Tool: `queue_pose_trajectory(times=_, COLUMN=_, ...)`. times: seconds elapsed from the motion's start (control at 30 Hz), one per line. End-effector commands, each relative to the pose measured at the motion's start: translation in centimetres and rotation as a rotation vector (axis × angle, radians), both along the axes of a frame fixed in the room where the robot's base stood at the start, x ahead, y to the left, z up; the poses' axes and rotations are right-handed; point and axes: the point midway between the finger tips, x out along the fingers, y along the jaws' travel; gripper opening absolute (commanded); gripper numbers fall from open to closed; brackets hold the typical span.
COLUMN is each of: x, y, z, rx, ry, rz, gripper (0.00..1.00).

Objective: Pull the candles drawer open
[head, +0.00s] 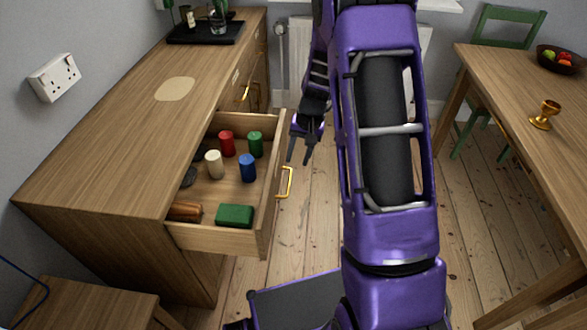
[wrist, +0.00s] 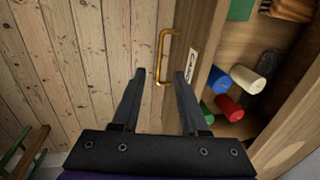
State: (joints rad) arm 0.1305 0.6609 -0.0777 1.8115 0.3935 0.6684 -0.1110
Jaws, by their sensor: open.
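The candles drawer (head: 245,240) stands pulled out from the wooden sideboard. White (head: 213,164), blue (head: 248,168), red (head: 227,144) and green (head: 255,144) candles are inside it. Its brass bar handle (head: 286,183) is on the drawer front, beside a white label (wrist: 191,64) too blurred to read. My gripper (head: 299,157) is open and empty near the handle, just outside the drawer front. In the wrist view the near end of the handle (wrist: 163,48) shows between the fingertips (wrist: 160,76). I cannot tell whether they touch it.
The drawer also holds a green block (head: 235,215) and a brown roll (head: 185,211). Another brass handle (head: 245,93) is on the sideboard beyond. A table (head: 510,100) with a gold goblet (head: 546,114) and a green chair (head: 505,28) stand right. Floorboards (head: 305,225) beside the drawer are clear.

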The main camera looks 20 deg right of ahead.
Motion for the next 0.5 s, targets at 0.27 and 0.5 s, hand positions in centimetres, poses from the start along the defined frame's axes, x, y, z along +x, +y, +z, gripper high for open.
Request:
queue_pose_trajectory(times=0.27, x=-0.3, y=-0.9, z=4.8, rx=-0.001, ry=-0.002, rz=0.000, gripper=0.43)
queue_pose_trajectory(times=0.5, x=-0.4, y=-1.0, z=5.6, rx=-0.001, ry=0.001, rz=0.001, gripper=0.43)
